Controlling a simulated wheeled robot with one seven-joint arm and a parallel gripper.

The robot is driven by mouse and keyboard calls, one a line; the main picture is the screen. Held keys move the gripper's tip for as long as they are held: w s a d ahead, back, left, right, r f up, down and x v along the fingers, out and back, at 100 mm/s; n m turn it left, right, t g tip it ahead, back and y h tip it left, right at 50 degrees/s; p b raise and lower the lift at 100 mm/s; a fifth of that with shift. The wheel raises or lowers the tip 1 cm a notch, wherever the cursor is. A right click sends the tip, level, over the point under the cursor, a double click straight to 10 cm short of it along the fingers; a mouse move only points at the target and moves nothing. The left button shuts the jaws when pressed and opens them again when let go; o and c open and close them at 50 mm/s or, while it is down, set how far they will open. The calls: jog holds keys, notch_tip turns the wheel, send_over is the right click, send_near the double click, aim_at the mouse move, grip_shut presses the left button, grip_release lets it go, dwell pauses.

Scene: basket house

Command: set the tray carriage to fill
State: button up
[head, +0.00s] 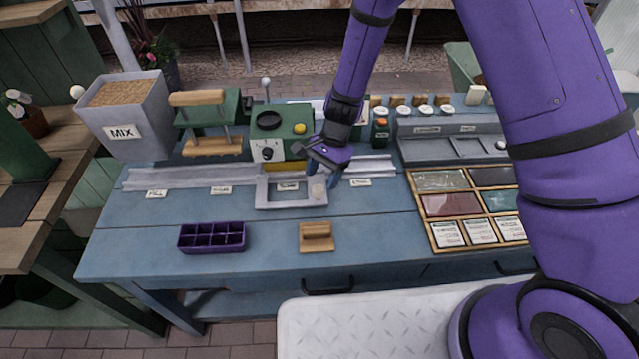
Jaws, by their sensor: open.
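The tray carriage (285,205) is a light grey open frame on the rail (195,177) that runs along the blue bench. It stands near the middle of the rail, below a green machine with a dial. Small white labels mark the bench at the left (156,194), left of middle (221,190) and right (361,182); their lettering is too small to read surely. Another label shows inside the frame. My gripper (325,184) is open at the carriage's right end, pointing down. I cannot tell whether it touches the carriage.
A purple cell tray (212,237) and a wooden block (316,237) lie on the front of the bench. A MIX bin (123,113), a wooden-handled press (204,125) and the green machine (281,134) stand behind the rail. A divided seed box (465,204) lies right.

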aim_at(318, 189)
jog(key=v, duration=0.7)
jog(key=s+a+r+n+t+h, duration=0.1)
jog(key=s+a+n+t+h, duration=0.2)
jog(key=n, duration=1.5)
notch_tip(318, 189, down, 11)
jog(key=shift+s+a+r, duration=0.1)
jog(key=shift+r, duration=0.05)
